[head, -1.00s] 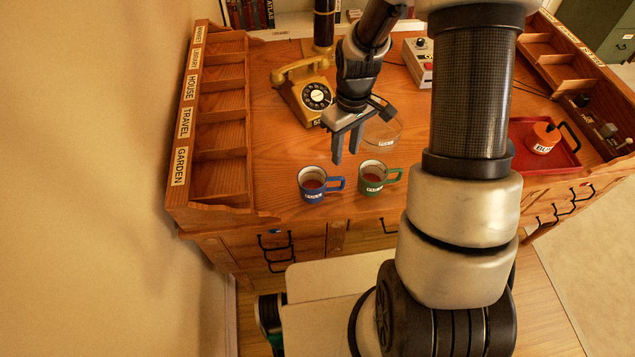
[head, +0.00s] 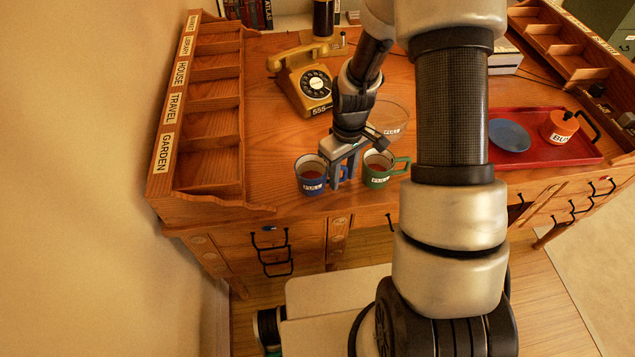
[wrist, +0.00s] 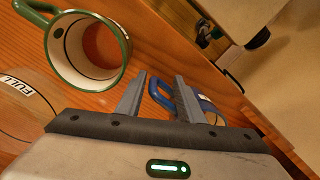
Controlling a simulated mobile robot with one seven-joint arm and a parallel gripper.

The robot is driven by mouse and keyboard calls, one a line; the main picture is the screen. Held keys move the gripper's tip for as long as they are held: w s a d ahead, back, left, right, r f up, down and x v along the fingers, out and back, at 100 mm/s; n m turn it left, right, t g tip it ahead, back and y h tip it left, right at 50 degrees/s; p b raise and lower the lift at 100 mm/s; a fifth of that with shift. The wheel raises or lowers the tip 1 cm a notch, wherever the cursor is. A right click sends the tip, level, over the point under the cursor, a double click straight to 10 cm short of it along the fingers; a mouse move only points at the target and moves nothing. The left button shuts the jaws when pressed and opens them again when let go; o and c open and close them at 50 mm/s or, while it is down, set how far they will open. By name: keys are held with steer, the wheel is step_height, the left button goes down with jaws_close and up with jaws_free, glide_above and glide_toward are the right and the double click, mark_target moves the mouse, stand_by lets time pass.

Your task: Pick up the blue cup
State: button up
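The blue cup (head: 303,182) stands upright near the front edge of the desk, with reddish-brown liquid inside and a white label. Its handle points right. My gripper (head: 342,182) is lowered at that handle. In the wrist view the two fingers of my gripper (wrist: 160,98) are apart, with the blue handle (wrist: 158,92) between them. Much of the blue cup (wrist: 212,110) is hidden there behind one finger. I cannot tell whether either finger touches the handle.
A green cup (head: 378,178) with similar liquid stands close right of my gripper; it also shows in the wrist view (wrist: 60,72). A glass dish (head: 393,118), yellow telephone (head: 300,80) and red tray (head: 560,150) lie further back. Wooden compartments (head: 215,125) edge the left.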

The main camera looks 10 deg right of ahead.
jaws_close()
steer(key=shift+r, duration=0.15)
stand_by(0.4)
step_height(320, 180, up, 10)
steer(key=shift+f+p, duration=0.1)
steer(key=shift+p, duration=0.6)
